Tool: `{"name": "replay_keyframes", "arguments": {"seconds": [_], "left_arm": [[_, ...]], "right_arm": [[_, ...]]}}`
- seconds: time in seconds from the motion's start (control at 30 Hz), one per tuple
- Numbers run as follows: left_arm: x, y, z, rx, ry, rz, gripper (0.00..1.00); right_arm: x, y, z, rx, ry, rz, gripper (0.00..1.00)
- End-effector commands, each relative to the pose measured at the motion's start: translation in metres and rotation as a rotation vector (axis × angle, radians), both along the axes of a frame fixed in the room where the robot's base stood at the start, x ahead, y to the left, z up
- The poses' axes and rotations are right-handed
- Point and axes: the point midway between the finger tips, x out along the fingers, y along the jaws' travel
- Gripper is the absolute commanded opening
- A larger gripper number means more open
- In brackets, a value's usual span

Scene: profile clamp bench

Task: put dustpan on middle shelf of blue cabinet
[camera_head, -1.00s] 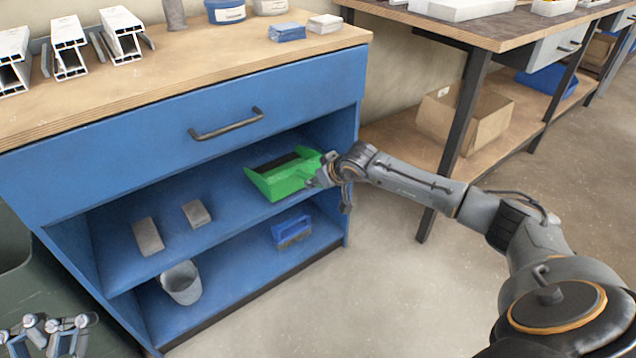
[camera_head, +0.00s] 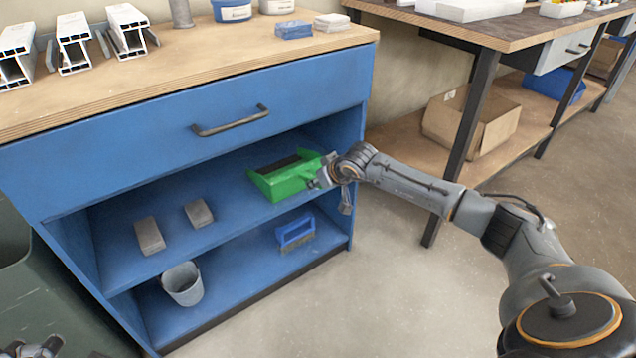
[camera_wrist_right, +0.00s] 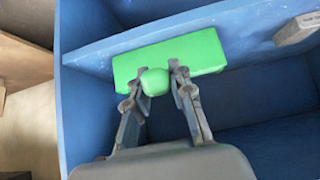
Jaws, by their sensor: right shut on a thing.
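The green dustpan (camera_head: 287,180) is at the right side of the middle shelf (camera_head: 228,203) of the blue cabinet (camera_head: 120,145). Its dark opening faces up and inward. My right gripper (camera_head: 328,175) reaches in from the right and is shut on the dustpan's handle. In the right wrist view the jaws (camera_wrist_right: 160,78) are on both sides of the green handle end, with the dustpan (camera_wrist_right: 195,54) beyond at the shelf edge. I cannot tell whether the pan rests fully on the shelf. My left gripper (camera_head: 32,350) shows only partly at the bottom left corner, its fingertips cut off.
Two grey blocks (camera_head: 149,235) (camera_head: 198,213) lie on the middle shelf, left of the dustpan. A blue brush (camera_head: 296,232) and a grey bucket (camera_head: 183,284) stand on the bottom shelf. The drawer handle (camera_head: 231,121) sticks out above. A workbench leg (camera_head: 462,150) stands to the right.

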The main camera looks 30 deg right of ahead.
Motion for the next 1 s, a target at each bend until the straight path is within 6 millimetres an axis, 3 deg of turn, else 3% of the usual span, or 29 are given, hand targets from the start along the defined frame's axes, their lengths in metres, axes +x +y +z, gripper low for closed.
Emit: {"name": "replay_keyframes", "arguments": {"seconds": [0.43,0.47,0.57,0.6,0.8,1.0], "left_arm": [[-0.0004,0.0,0.0004,-0.001,-0.002,0.0,0.0],[-0.0004,0.0,0.0004,-0.001,-0.002,0.0,0.0],[-0.0004,0.0,0.0004,-0.001,-0.002,0.0,0.0],[-0.0004,0.0,0.0004,-0.001,-0.002,0.0,0.0],[-0.0003,0.0001,0.0004,-0.001,-0.002,0.0,0.0],[-0.0003,0.0001,0.0003,-0.001,-0.002,0.0,0.0]], "right_arm": [[0.0016,0.0003,0.003,0.001,-0.007,0.001,0.0],[0.0016,0.0003,0.003,0.001,-0.007,0.001,0.24],[0.0013,0.0003,0.0025,0.001,-0.006,0.001,0.44],[0.0012,0.0003,0.0022,0.001,-0.005,0.001,0.48],[0.0006,0.0002,0.001,0.0,-0.002,0.0,0.48],[-0.0005,0.0,-0.0013,0.0,0.003,0.0,0.87]]}}
